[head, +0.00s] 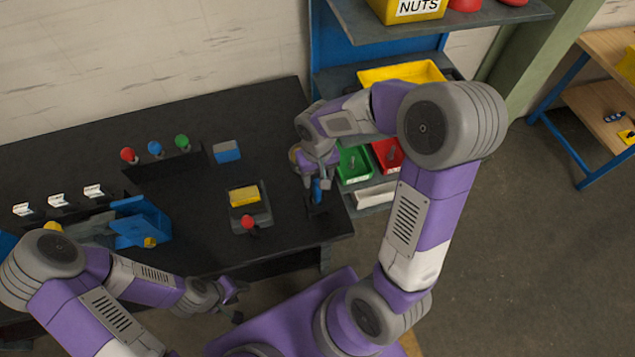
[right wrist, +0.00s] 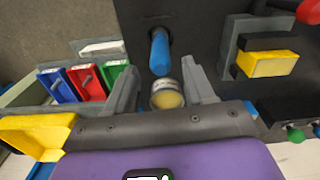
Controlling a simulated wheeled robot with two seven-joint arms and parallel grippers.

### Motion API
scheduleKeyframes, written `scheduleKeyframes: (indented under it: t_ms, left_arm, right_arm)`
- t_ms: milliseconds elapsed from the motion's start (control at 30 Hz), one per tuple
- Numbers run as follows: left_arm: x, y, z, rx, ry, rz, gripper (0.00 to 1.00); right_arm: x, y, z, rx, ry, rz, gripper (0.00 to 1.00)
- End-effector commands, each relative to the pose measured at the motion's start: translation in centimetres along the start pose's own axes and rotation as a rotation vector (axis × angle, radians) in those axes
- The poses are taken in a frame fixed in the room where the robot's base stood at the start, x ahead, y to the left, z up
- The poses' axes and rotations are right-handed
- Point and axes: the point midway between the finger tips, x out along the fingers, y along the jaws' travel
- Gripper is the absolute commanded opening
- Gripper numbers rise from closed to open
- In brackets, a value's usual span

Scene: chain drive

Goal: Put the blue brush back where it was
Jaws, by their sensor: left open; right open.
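The blue brush (head: 317,191) shows as a blue handle at the right end of the dark bench, at a small dark holder (head: 317,209). In the right wrist view, the blue handle (right wrist: 160,53) appears to stand in the holder, just beyond my fingertips. My right gripper (head: 312,182) is open right by the brush; its two fingers (right wrist: 162,84) are apart, with the handle clear of both. A round tin with a yellowish top (right wrist: 167,96) shows between the fingers; I cannot tell its height. My left gripper (head: 234,291) is open and empty off the bench's front edge.
A yellow block (head: 244,195) sits on a grey fixture with a red knob (head: 249,222), left of the brush. A blue-grey block (head: 227,152) lies behind. Green (head: 353,165) and red trays (head: 388,153) stand on the shelf at right. A blue vise (head: 140,222) is at left.

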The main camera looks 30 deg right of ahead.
Motion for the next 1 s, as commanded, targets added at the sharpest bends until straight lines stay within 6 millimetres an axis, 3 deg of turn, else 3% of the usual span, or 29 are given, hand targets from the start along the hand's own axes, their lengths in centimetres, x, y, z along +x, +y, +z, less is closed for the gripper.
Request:
scheduleKeyframes:
  t_ms: [100, 333, 1000]
  left_arm:
    - [-0.4, 0.1, 0.0, 0.0, 0.0, 0.0, 0.43]
    - [-0.6, 0.2, 0.0, 0.0, 0.0, 0.0, 0.43]
    - [-0.6, 0.2, 0.0, 0.0, 0.0, 0.0, 0.43]
  right_arm:
    - [-2.6, 0.0, -0.1, 0.0, 0.004, -0.001, 0.53]
    - [-5.1, 0.0, 0.0, 0.0, 0.001, 0.0, 0.53]
    - [-5.3, 0.0, 0.0, 0.0, -0.001, 0.0, 0.53]
